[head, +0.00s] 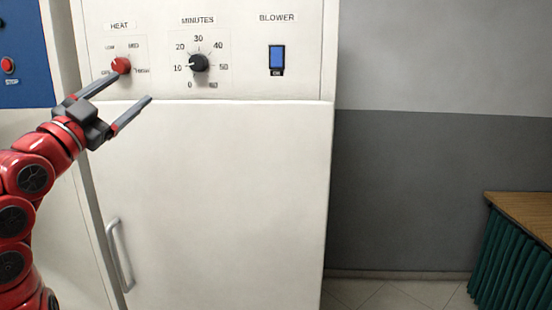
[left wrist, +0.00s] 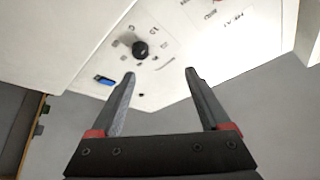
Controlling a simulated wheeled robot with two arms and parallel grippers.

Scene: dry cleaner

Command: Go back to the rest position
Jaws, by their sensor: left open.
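My left gripper (head: 132,86) is open and empty in front of the white machine (head: 215,190). Its two fingers point toward the control panel at the top. In the head view the upper fingertip appears close to the red HEAT knob (head: 121,65); I cannot tell whether they touch. In the left wrist view nothing is between the open fingers (left wrist: 160,73), and the black MINUTES knob (left wrist: 140,50) and blue BLOWER switch (left wrist: 103,80) lie beyond them. The black knob also shows in the head view (head: 198,63). My right gripper is not in view.
The blue BLOWER switch (head: 277,57) sits right of the dials. The machine's door has a grey handle (head: 119,255) below my left arm. A wooden-topped counter with a green curtain (head: 515,260) stands at right. Floor between it and the machine is clear.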

